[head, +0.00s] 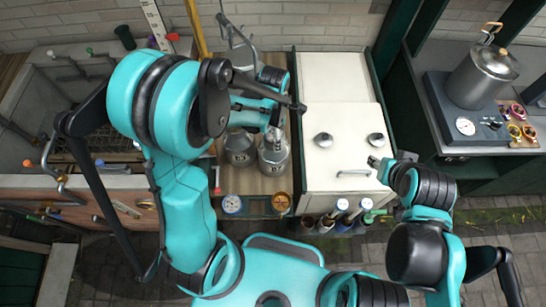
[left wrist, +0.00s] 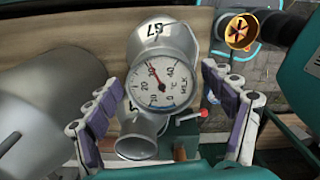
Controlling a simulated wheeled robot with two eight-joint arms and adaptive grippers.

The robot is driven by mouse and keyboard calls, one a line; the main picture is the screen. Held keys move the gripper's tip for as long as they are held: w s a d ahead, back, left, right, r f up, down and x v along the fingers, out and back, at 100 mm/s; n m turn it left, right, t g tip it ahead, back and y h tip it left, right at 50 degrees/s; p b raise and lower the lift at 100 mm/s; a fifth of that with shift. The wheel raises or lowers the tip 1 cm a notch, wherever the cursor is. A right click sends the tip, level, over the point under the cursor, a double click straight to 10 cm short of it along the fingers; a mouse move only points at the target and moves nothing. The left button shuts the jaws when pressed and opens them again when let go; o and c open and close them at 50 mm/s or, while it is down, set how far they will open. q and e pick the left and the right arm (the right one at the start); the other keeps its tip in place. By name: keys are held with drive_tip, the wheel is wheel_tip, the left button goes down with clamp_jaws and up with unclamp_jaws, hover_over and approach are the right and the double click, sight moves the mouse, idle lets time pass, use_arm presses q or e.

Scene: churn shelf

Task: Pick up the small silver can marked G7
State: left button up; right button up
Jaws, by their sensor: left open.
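In the left wrist view, a silver can (left wrist: 180,38) with a dark mark that looks like G7, tilted in the picture, stands between and beyond my left fingers. A round white dial (left wrist: 160,82) lettered MILK covers its middle. My left gripper (left wrist: 168,110) is open, its purple-padded fingers either side of the can and apart from it. In the head view, two silver cans, a left one (head: 239,150) and a right one (head: 274,158), stand on the wooden shelf below my left gripper (head: 285,104); their marks are too small to read. My right gripper (head: 376,164) is near the white cabinet's right edge.
A white cabinet (head: 340,80) with knobs stands right of the cans. A dial (head: 232,205) and a gold round piece (head: 281,203) are at the shelf's front. A large grey cylinder (left wrist: 50,90) is at left in the wrist view. A silver pot (head: 480,78) stands far right.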

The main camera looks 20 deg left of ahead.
use_arm(q)
drive_tip(key=shift+f, duration=0.75)
drive_tip(key=c, duration=1.8)
clamp_jaws()
drive_tip(key=shift+r, duration=0.15)
